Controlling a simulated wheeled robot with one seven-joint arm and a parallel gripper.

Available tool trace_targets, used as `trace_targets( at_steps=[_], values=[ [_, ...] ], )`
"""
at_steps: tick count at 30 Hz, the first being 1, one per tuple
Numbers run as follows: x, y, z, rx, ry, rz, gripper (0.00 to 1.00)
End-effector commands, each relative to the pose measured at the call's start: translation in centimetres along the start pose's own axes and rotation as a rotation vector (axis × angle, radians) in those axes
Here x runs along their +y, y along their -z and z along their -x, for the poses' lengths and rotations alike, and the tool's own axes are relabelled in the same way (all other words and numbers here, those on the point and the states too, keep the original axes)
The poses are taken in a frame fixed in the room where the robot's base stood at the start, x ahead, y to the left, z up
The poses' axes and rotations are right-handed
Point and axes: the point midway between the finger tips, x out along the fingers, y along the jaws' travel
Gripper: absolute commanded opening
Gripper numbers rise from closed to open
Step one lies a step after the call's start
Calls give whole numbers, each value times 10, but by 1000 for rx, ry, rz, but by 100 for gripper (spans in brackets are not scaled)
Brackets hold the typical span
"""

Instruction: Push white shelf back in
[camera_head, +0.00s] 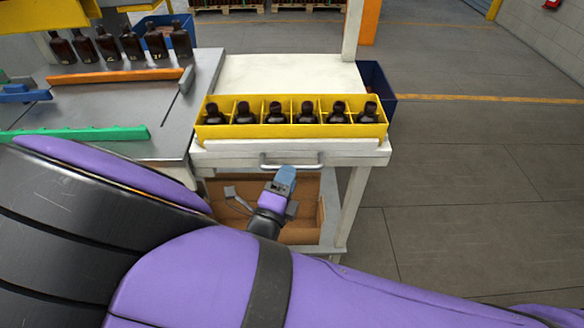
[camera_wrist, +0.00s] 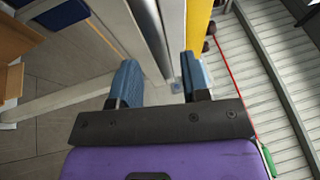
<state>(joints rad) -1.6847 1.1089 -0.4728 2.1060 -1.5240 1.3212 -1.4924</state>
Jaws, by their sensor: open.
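The white shelf (camera_head: 345,160) has a light metal handle (camera_head: 291,166) on its front and bears a yellow divided crate (camera_head: 290,130) with a row of dark amber bottles (camera_head: 306,112). My gripper (camera_head: 284,180) is just below and in front of the handle in the head view. In the wrist view my gripper (camera_wrist: 160,82) has its two blue fingers apart, with nothing clearly held between them. A pale shelf edge runs past the fingers there, and part of the yellow crate (camera_wrist: 199,30) shows beyond. I cannot tell whether the fingers touch the shelf or handle.
A grey worktable (camera_head: 110,90) with more bottles (camera_head: 110,45), an orange bar (camera_head: 115,76) and a green bar (camera_head: 75,133) stands on the left. A cardboard box (camera_head: 305,235) sits below the shelf. A blue bin (camera_head: 376,85) is behind the crate. Floor on the right is clear.

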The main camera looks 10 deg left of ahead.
Motion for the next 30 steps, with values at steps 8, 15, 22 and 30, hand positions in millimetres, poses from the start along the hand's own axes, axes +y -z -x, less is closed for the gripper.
trace_targets(
  at_steps=[8, 15, 22, 30],
  values=[
    [0, 0, 50, -1, 0, 0, 42],
    [0, 0, 70, 0, 0, 1, 42],
    [0, 0, 71, 0, 1, 1, 42],
    [-1, -4, 65, -16, -9, -77, 0]
  ],
)
